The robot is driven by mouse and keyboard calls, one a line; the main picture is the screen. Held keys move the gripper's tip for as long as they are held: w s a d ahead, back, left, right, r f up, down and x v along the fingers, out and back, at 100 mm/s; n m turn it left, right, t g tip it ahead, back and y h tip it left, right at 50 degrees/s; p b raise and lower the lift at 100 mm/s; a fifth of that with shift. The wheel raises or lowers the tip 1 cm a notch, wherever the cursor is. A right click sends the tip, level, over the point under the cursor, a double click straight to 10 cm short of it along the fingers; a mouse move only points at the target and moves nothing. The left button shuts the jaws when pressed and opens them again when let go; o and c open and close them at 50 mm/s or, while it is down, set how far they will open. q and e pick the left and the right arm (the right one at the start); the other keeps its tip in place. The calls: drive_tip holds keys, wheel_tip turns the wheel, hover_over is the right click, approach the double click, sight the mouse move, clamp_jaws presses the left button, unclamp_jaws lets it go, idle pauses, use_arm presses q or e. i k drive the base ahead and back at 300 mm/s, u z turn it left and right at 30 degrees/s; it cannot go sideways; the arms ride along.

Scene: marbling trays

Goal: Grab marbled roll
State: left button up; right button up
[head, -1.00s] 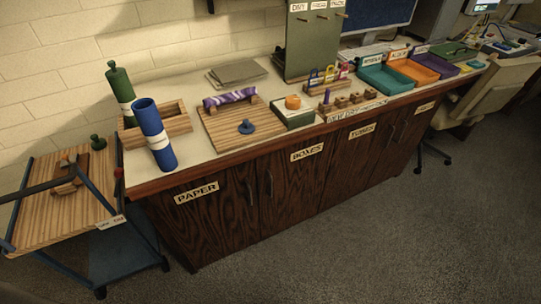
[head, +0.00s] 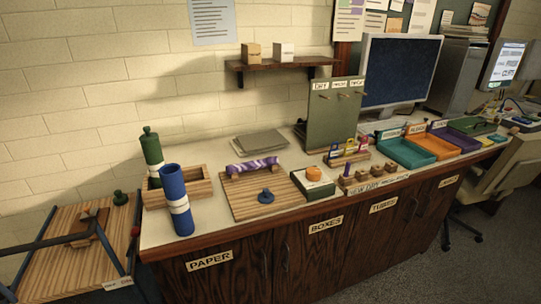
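The marbled roll (head: 254,165) is purple and white. It lies across a wooden holder at the back of a wooden board (head: 243,206) on the counter. A blue knob (head: 266,196) stands on the board in front of it. Nothing covers the roll from this view. Neither of my grippers shows in the head view.
A blue roll (head: 173,190) and a green roll (head: 151,148) stand upright left of the board by a wooden box (head: 204,189). A green box with an orange knob (head: 314,181) is to the right. Grey sheets (head: 263,141) lie behind. A wooden cart (head: 60,250) stands at left.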

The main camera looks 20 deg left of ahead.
sight(242, 167)
drive_tip(key=z, duration=1.15)
drive_tip(key=i, duration=2.45)
drive_tip(key=u, duration=1.4)
